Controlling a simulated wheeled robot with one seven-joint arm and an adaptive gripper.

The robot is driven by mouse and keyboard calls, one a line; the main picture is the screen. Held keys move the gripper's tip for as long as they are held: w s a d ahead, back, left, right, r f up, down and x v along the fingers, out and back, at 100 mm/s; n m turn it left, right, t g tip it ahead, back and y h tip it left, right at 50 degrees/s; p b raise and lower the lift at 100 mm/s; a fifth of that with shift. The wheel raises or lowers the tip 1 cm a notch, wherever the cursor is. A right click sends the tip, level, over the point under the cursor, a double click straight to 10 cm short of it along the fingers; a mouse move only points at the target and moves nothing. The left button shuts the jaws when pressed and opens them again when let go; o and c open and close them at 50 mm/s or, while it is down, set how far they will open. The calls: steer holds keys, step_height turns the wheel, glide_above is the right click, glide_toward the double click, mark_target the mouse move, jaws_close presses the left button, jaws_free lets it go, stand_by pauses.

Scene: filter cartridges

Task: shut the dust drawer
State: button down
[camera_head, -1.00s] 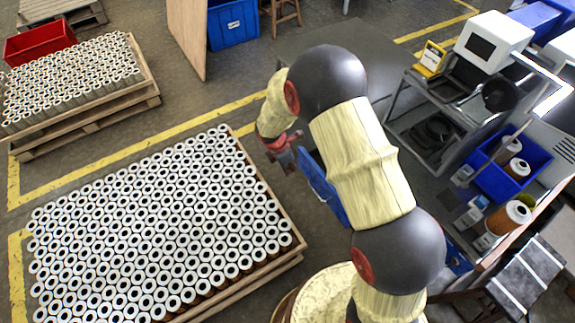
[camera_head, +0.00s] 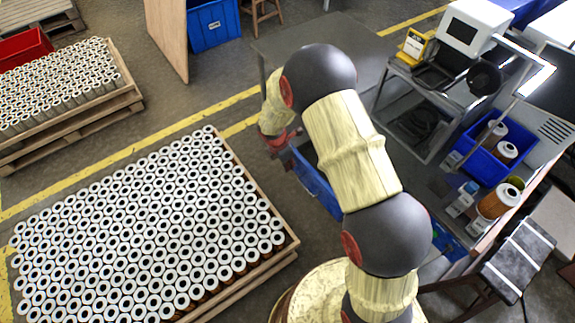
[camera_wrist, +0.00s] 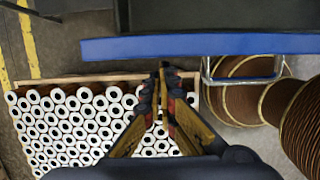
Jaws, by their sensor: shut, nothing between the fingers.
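The blue dust drawer (camera_head: 318,184) juts out below the grey bench, partly hidden behind my arm. In the wrist view its blue edge (camera_wrist: 200,45) crosses the upper picture, with a dark space behind it. A pale metal loop like a handle (camera_wrist: 204,80) shows below that edge. My gripper (camera_wrist: 163,68) is shut and empty, its fingertips just below the blue edge in the picture. Whether they touch it I cannot tell. In the head view my gripper (camera_head: 280,141) is by the drawer's far left end, its fingertips hard to make out.
A pallet of white-topped filter cartridges (camera_head: 140,225) stands left of the drawer. The grey bench top (camera_head: 330,38) lies behind my arm. A blue bin with cartridges (camera_head: 490,148) is at the right. Large brown pleated cylinders (camera_wrist: 300,110) show at the right of the wrist view.

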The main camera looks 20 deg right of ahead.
steer(key=w+d+p, duration=0.2)
steer(key=d, duration=0.5)
steer(key=w+d+p, duration=0.2)
steer(key=d+p, duration=0.1)
steer(key=d, duration=0.4)
steer(key=w+d+p, duration=0.3)
steer(key=d, duration=0.4)
steer(key=shift+d, duration=0.3)
steer(key=shift+r, duration=0.1)
steer(key=a, duration=0.2)
steer(key=s+a, duration=0.1)
steer(key=a, duration=0.1)
steer(key=shift+s+a+r, duration=0.1)
steer(key=shift+a, duration=0.05)
steer(key=p+v, duration=0.2)
steer(key=v, duration=0.7)
steer(key=shift+r, duration=0.3)
steer(key=shift+s, duration=0.1)
